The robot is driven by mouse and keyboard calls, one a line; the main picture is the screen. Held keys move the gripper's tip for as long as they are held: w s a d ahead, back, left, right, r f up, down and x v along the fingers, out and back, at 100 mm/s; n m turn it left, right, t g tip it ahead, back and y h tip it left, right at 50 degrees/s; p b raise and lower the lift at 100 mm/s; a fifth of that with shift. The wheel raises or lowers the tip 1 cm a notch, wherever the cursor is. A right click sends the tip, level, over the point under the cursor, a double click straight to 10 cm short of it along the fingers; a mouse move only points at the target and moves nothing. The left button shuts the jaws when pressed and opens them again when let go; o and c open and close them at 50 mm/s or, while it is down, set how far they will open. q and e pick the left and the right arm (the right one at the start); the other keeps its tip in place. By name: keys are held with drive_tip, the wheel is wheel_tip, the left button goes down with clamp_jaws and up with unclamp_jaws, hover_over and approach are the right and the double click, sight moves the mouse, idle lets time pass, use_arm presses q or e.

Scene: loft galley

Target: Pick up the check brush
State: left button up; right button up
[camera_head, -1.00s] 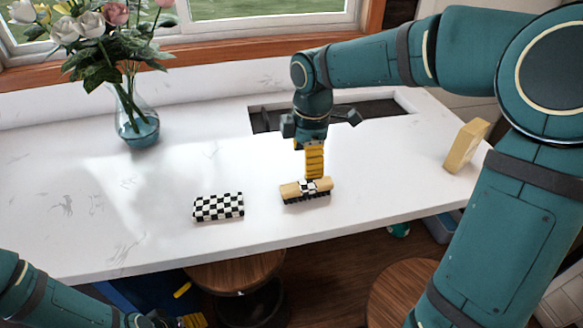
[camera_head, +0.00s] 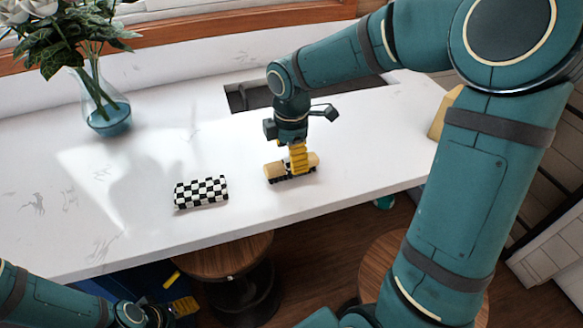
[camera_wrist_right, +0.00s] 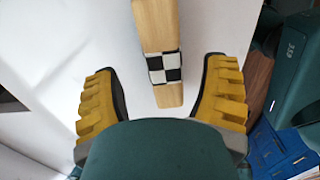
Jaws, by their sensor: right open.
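The check brush (camera_head: 275,172) has a pale wooden back, a black-and-white checked band at its middle and dark bristles below. It lies bristles down on the white counter. In the right wrist view the brush (camera_wrist_right: 158,30) lies between the two yellow fingers, with white gaps on both sides. My right gripper (camera_head: 299,165) is open and comes down over the brush, hiding part of its middle; it also shows in the right wrist view (camera_wrist_right: 162,95). My left gripper (camera_head: 185,306) is low at the left, below the counter edge; its jaws are unclear.
A black-and-white checked block (camera_head: 201,192) lies left of the brush. A glass vase (camera_head: 108,115) with flowers stands at the back left. A sink opening (camera_head: 250,97) is behind the brush. A yellow block (camera_head: 440,115) stands at the right. Stools (camera_head: 225,260) are below the counter's front edge.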

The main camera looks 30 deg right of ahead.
wheel_tip(320, 180, down, 4)
drive_tip(key=shift+s+f+b, duration=0.1)
drive_tip(key=shift+s+b, duration=0.05)
drive_tip(key=shift+b, duration=0.2)
drive_tip(key=shift+c, duration=0.2)
clamp_jaws()
drive_tip(key=shift+r, duration=0.2)
wheel_tip(320, 180, up, 10)
drive_tip(key=shift+f+p, duration=0.1)
drive_tip(key=shift+p, duration=0.9)
